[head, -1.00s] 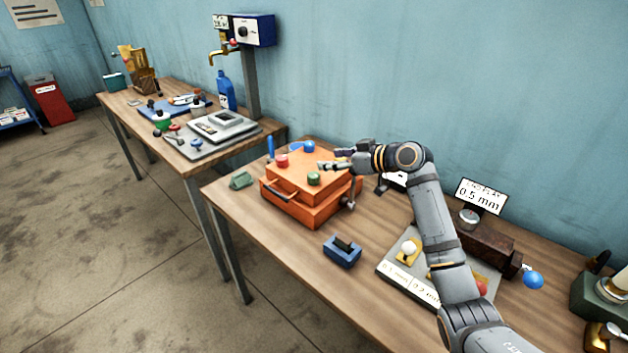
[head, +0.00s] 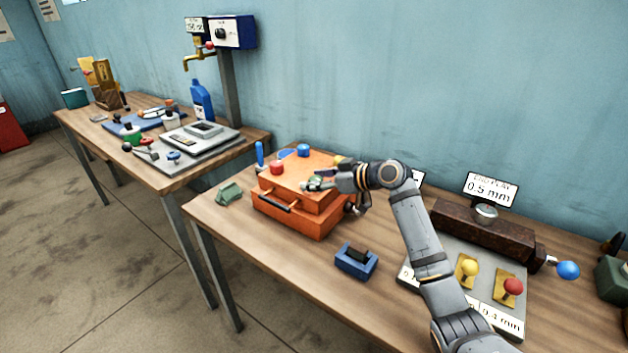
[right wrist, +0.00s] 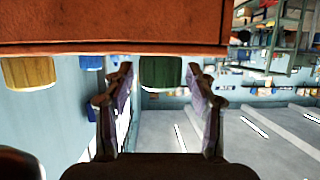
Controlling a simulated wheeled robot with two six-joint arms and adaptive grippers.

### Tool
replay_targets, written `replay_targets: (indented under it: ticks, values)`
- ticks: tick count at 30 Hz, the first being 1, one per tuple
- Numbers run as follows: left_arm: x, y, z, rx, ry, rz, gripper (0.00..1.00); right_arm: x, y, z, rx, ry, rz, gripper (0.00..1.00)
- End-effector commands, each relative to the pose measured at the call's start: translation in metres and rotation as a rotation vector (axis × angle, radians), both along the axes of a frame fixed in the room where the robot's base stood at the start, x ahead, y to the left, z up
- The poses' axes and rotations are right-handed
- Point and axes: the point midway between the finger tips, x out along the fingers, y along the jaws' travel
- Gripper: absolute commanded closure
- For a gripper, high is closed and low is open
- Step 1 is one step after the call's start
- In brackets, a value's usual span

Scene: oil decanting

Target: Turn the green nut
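The green nut (right wrist: 160,73) stands on the orange box (head: 272,192), which shows at the top of the right wrist view (right wrist: 110,30). My right gripper (head: 318,184) is low over the box top. In the right wrist view its two fingers (right wrist: 158,95) are apart, one on each side of the green nut, with a narrow gap on each side. In the head view the fingers partly cover the nut. My left gripper is not in view.
A red nut (head: 277,168), a blue nut (head: 303,150) and a yellow nut (right wrist: 28,72) also stand on the box. A blue block (head: 356,262) and a green piece (head: 229,193) lie on the table nearby. The table front is mostly clear.

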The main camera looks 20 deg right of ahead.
Motion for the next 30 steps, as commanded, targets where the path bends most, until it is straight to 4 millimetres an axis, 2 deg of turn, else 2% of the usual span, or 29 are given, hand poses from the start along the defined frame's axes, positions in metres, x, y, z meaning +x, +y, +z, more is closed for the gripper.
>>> replay_targets:
  ticks: [1,3,10,15,21,24,30]
  values:
    - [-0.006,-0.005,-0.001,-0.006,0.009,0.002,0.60,0.000,0.000,0.000,0.000,0.000,0.000,0.55]
    - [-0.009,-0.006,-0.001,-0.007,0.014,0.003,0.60,0.000,0.000,0.000,0.000,0.000,0.000,0.64]
    - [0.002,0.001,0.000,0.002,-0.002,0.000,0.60,0.000,0.000,0.000,0.001,-0.001,0.000,0.94]
    - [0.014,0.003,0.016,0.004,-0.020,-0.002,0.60,0.000,0.002,0.004,0.000,0.004,-0.060,0.94]
    - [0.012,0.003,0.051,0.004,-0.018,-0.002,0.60,-0.001,0.003,0.007,0.004,0.006,-0.261,0.94]
    - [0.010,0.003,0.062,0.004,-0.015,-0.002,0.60,0.000,0.002,0.005,0.005,0.007,-0.336,0.94]
    - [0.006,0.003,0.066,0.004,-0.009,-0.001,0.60,0.000,0.000,0.001,0.002,0.001,-0.399,0.94]
